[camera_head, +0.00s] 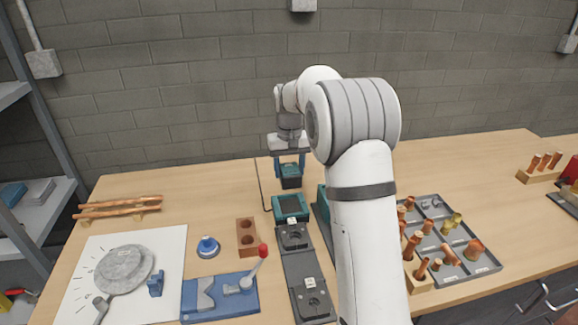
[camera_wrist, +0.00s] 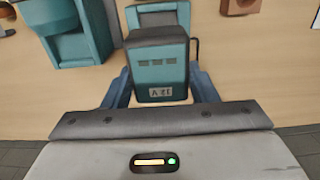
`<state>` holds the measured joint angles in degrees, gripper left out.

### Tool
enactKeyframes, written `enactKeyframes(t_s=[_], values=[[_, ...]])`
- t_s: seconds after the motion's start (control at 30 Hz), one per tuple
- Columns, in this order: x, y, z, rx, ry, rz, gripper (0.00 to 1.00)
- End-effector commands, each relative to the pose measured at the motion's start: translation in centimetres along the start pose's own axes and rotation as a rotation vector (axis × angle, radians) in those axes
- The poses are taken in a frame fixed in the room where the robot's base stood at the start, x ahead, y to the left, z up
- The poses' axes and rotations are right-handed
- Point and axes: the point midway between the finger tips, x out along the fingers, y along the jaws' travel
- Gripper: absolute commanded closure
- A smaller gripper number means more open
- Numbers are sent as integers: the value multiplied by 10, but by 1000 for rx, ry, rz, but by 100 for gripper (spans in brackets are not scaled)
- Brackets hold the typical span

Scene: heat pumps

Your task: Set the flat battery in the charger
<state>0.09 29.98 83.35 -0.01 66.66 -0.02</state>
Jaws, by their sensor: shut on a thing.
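My gripper (camera_head: 290,160) is shut on a teal and dark battery (camera_head: 291,182) and holds it in the air over the back of the table. In the wrist view the battery (camera_wrist: 158,65) sits between the blue fingers of my gripper (camera_wrist: 160,85). A small printed label and a row of marks show on its face; the label is not clearly legible. A teal unit with a dark top (camera_head: 291,206), which looks like the charger, stands just in front of and below the battery. Its part (camera_wrist: 158,17) in the wrist view is partly hidden behind the battery.
A dark cable runs beside the unit. A teal device (camera_wrist: 75,35) stands close by, mostly hidden by my arm in the head view. A dark grey base (camera_head: 300,272), a brown block (camera_head: 246,237), a blue clamp fixture (camera_head: 220,297) and a parts tray (camera_head: 470,263) are nearby.

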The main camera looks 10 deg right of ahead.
Motion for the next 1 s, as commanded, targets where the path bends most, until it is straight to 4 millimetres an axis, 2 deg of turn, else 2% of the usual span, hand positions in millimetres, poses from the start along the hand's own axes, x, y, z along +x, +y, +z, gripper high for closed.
enactKeyframes(t_s=[1.0], values=[[51,-1,0,-1,0,0,81]])
